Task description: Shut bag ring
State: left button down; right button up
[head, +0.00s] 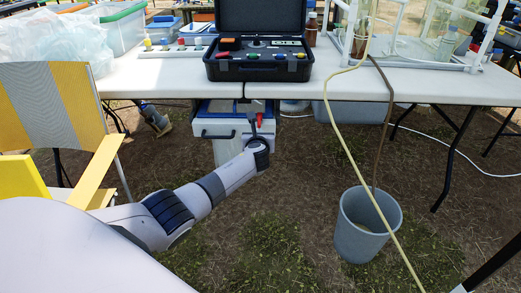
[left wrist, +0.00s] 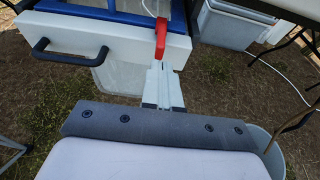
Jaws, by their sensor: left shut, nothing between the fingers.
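A white frame (head: 220,131) with a black handle (head: 218,134) and a blue inner edge is under the table's front edge. It also shows at the top of the left wrist view (left wrist: 110,60), with a pale, see-through bag (left wrist: 120,77) hanging below it. I cannot tell for certain which part is the bag ring. A red tab (left wrist: 161,38) is at the frame's right side. My left gripper (left wrist: 160,72) is shut and empty, its tips close to the red tab; I cannot tell whether they touch. My right gripper is not in view.
The white table (head: 165,76) holds an open black case (head: 262,66) above the frame. A grey bucket (head: 367,226) with hoses stands on the ground at right. A yellow chair (head: 60,105) is at left. Bare ground is clear between.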

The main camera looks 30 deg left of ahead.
pick_arm(q)
jog(key=p+v, duration=0.6)
jog(key=v, duration=0.5)
jog(key=s+d+f+n+g+h, duration=0.1)
jog(key=s+d+f+n+h, duration=0.35)
jog(key=s+d+n, duration=0.5)
jog(key=s+d+f+n+g+h, duration=0.1)
jog(key=s+d+f+n+h, duration=0.4)
jog(key=s+n, duration=0.65)
jog(key=s+d+r+n, duration=0.2)
jog(key=s+d+n, duration=0.1)
jog(key=s+n, duration=0.4)
notch_tip(320, 180, up, 11)
jog(key=s+a+p, duration=0.1)
jog(key=s+p, duration=0.1)
jog(key=p, duration=1.2)
jog(key=shift+a+r+m, duration=0.15)
jog(key=shift+r+m, duration=0.05)
jog(key=shift+m, duration=0.1)
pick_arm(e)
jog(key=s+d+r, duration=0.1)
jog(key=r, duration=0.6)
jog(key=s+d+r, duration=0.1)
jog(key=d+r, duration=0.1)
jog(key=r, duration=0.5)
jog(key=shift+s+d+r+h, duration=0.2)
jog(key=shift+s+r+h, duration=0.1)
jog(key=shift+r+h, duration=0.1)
